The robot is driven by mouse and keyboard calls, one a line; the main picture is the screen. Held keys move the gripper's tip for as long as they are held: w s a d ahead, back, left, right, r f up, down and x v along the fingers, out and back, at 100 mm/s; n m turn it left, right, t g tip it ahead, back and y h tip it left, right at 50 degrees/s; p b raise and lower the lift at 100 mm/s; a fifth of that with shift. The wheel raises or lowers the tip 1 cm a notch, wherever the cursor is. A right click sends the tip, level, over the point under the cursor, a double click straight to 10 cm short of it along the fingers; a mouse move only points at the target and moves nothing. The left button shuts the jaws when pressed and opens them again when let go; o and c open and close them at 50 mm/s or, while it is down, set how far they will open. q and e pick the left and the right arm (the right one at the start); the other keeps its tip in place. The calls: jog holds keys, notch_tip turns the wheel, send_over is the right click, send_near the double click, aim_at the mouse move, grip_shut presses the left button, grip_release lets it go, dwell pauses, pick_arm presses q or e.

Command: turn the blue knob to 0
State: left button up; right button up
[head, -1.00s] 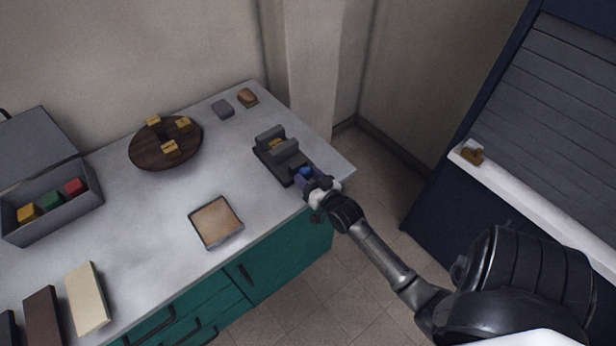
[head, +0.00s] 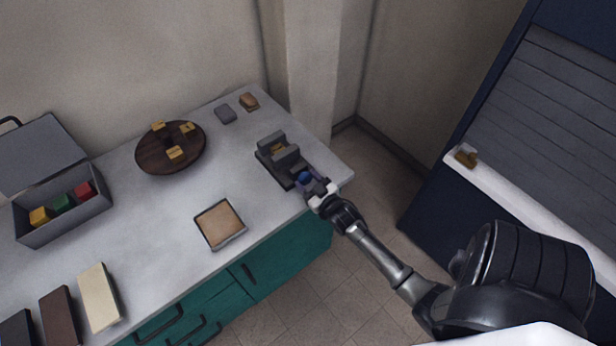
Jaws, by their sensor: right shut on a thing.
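The blue knob (head: 304,178) sits at the front end of a dark grey device (head: 273,170) near the right end of the counter. My right gripper (head: 309,183) is at the knob, shut on it, with its arm coming in from the lower right. The fingers partly cover the knob, and its marks and setting are too small to read. My left gripper is not in view.
On the counter (head: 185,206) are a round dark wooden board (head: 155,160) with several yellow blocks, a shallow tray (head: 241,234), and an open grey box (head: 30,236) with coloured blocks. A blue shuttered cabinet (head: 440,190) stands at the right.

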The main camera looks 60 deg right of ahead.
jog(key=shift+n+p, duration=0.65)
jog(key=shift+n, duration=0.45)
jog(key=o, duration=0.9)
jog(key=p+v, duration=0.1)
jog(key=v, duration=1.2)
jog(key=shift+s+a, duration=0.15)
jog(key=shift+s, duration=0.2)
jog(key=shift+r, duration=0.1)
